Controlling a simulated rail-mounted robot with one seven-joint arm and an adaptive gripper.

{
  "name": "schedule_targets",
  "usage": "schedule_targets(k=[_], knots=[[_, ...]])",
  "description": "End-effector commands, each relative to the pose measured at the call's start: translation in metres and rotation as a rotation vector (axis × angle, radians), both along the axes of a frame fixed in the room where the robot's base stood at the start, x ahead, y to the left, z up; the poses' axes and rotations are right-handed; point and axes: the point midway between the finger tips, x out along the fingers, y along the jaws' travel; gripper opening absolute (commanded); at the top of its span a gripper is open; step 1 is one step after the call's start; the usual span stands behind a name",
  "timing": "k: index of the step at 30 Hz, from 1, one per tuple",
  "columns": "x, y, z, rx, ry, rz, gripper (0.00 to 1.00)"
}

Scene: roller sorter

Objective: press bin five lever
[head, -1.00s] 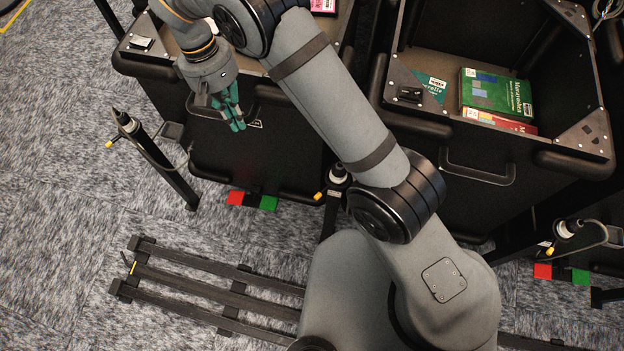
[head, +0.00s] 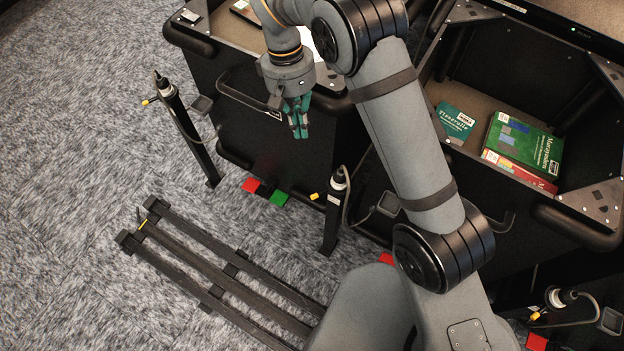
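Black posts with small yellow-tipped levers stand in front of the bins. One post (head: 187,135) is at the left, with its yellow lever tip (head: 149,101). A second post (head: 333,215) is at the centre, with its yellow lever tip (head: 314,196). A third lever tip (head: 535,316) shows at the lower right. No bin number is readable, so I cannot tell which lever is bin five's. My gripper (head: 299,135) points down in front of the left bin (head: 245,140), above and left of the centre post. Its teal fingers look closed together, empty and apart from any lever.
The right bin (head: 545,215) holds several books, including a green one (head: 523,148). A dark rail (head: 215,275) crosses the floor. Carpet at the left is clear.

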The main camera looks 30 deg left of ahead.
Motion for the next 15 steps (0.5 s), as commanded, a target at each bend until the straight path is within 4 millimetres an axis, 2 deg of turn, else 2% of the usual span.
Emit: schedule_targets(k=[5,15], knots=[[-0.003,-0.005,-0.020,-0.004,0.003,0.000,0.00],[-0.012,-0.019,-0.089,-0.006,0.004,0.000,0.00]])
